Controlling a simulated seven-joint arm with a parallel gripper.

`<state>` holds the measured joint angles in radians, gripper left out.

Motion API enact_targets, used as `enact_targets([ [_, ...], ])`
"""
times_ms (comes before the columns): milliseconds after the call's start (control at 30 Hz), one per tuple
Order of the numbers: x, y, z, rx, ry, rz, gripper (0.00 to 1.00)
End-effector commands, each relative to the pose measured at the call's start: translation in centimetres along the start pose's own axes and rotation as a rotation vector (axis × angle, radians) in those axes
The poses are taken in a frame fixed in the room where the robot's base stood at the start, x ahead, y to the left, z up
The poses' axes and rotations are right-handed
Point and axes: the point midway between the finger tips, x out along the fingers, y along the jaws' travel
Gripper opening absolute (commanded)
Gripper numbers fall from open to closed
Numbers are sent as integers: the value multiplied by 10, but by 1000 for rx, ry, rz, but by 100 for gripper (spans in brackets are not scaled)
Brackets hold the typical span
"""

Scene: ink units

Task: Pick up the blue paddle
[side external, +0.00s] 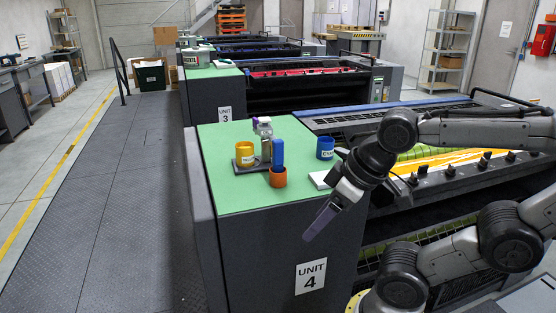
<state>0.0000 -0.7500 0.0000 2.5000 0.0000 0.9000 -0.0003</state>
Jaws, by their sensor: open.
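The blue paddle (277,152) stands upright, its lower end hidden by the orange cup (278,178), and it appears to stand in that cup. The cup is near the middle of the green top of unit 4 (240,195). My gripper (314,230) is open, seen edge-on, pointing down and left. It is empty, in front of and to the right of the orange cup, and apart from the paddle.
A yellow cup (245,154) on a dark plate stands left of the paddle. A grey piece with a purple top (263,128) stands behind it. A blue cup (325,148) is at the right, with a white pad (319,180) nearby. The front-left of the green top is clear.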

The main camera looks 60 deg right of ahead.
Motion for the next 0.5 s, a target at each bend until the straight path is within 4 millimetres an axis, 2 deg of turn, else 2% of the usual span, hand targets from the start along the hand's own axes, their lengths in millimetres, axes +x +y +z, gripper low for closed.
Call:
enact_targets([
  [67, 0, 0, -3, -11, 12, 0, 70],
  [167, -1, -2, -19, -21, 86, -9, 70],
  [367, -8, -14, -85, 4, 390, -66, 70],
  [500, -13, -14, -128, 67, 596, -82, 70],
])
